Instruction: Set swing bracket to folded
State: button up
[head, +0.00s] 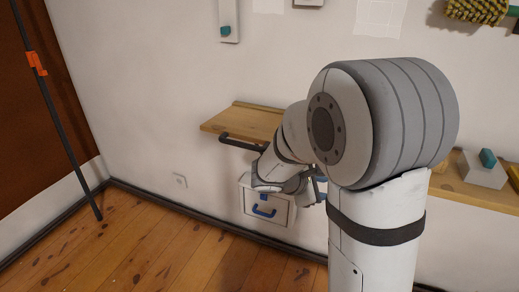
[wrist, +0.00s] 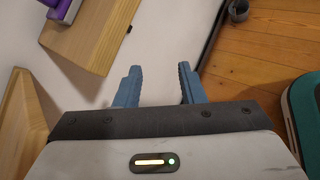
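A wooden board (head: 243,119) stands out from the wall in the head view, with a dark bar (head: 243,142) along its front edge. This may be the swing bracket, but I cannot tell for sure. My gripper's blue fingers (wrist: 158,88) are apart in the wrist view, with nothing between them. A wooden panel (wrist: 92,38) lies beyond them on the left, apart from the fingertips. In the head view my arm hides most of the gripper and part of the board's right side.
A white drawer box (head: 268,203) with a blue handle is below the board. A wooden shelf (head: 465,192) with a teal-topped grey block (head: 484,170) is at right. A dark pole (head: 62,115) leans at left. The wooden floor (head: 150,245) is clear at front left.

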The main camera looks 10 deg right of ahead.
jog(key=w+a+f+n+t+y+b, duration=0.1)
jog(key=w+a+f+n+t+y, duration=0.15)
jog(key=w+a+n+t, duration=0.6)
jog(key=w+a+f+n+t+y+b, duration=0.15)
jog(key=w+a+f+n+t, duration=0.35)
jog(key=w+n, duration=0.65)
jog(key=w, duration=0.2)
jog(key=w+d+r+m, duration=0.1)
jog(key=w, duration=0.2)
jog(key=w+m, duration=0.1)
jog(key=w, duration=0.2)
jog(key=shift+w+d+r+g+b, duration=0.15)
jog(key=shift+w+g+b, duration=0.1)
jog(key=shift+b, duration=0.1)
jog(key=shift+c, duration=0.3)
grip_shut()
